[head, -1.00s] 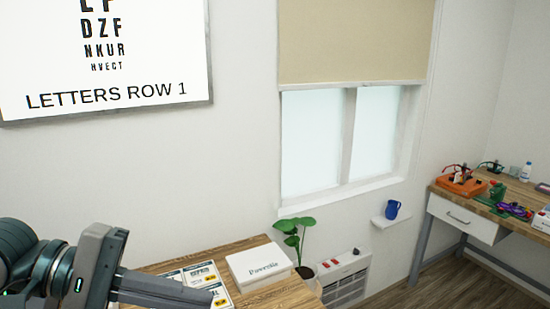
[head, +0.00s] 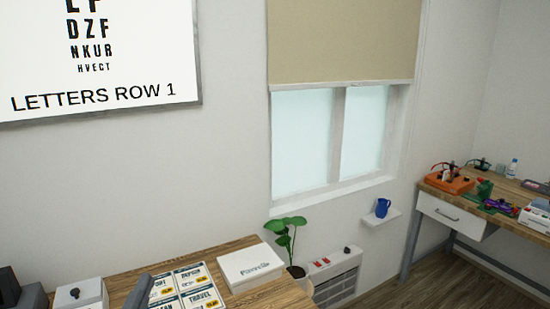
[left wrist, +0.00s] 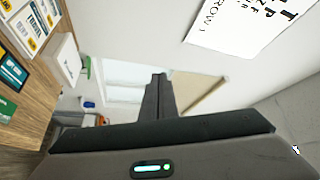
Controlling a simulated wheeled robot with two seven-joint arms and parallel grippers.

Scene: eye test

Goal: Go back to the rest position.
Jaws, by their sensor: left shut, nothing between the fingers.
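My left gripper (head: 139,291) shows only in part at the lower left of the head view, as a grey finger over the wooden table (head: 222,252). In the left wrist view its fingers (left wrist: 158,92) are together, with nothing between them. The wrist view is tilted, with the table at the left and the letter chart (left wrist: 242,22) at the top. My right gripper is in neither view.
Several leaflets (head: 190,278) and a white box (head: 252,266) lie on the table near my left gripper. A potted plant (head: 286,235) stands beyond the table's right end.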

